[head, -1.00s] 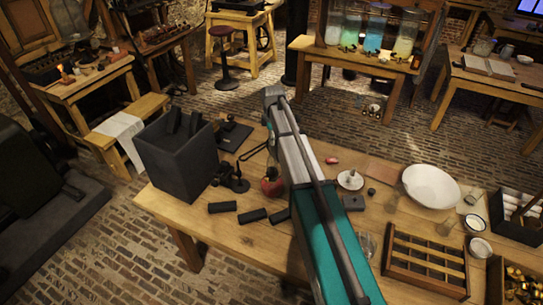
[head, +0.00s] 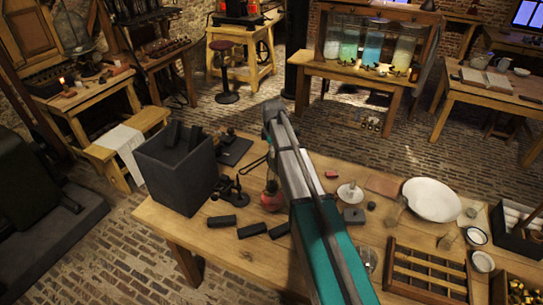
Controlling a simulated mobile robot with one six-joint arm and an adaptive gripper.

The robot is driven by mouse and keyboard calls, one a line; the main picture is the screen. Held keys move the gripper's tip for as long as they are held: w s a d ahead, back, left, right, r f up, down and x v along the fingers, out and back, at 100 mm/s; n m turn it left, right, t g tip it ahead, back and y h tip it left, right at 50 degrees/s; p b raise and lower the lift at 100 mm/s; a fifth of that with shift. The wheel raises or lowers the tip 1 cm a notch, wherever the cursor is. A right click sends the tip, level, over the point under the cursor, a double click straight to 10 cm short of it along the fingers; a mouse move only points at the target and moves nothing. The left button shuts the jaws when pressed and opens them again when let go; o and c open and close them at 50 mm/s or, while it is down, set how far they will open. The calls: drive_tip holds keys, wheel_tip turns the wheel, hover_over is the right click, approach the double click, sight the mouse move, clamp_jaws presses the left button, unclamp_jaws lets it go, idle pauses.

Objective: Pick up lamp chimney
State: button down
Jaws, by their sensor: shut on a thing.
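A small lamp with a red base (head: 272,196) stands on the wooden table, just left of my arm. My arm partly covers it. I cannot clearly make out a lamp chimney; the area above the red base is dark and small. My arm reaches up across the middle of the head view, and its far end hides what lies behind it. My gripper does not show, so what is between its jaws is hidden.
A dark box (head: 172,178) stands at the table's left end, with black blocks (head: 252,230) in front. A white bowl (head: 432,200), a white candle holder (head: 349,193) and a wooden divided tray (head: 428,268) stand to the right of my arm.

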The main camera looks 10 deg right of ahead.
drive_tip(key=shift+r, duration=0.2)
drive_tip(key=s+a+r+p, duration=0.1)
drive_tip(key=s+r+p, duration=1.1)
drive_tip(key=s, duration=0.2)
drive_tip(key=shift+a+r+p, duration=0.25)
drive_tip(key=shift+r+p, duration=0.05)
drive_tip(key=shift+p, duration=0.1)
idle(0.4)
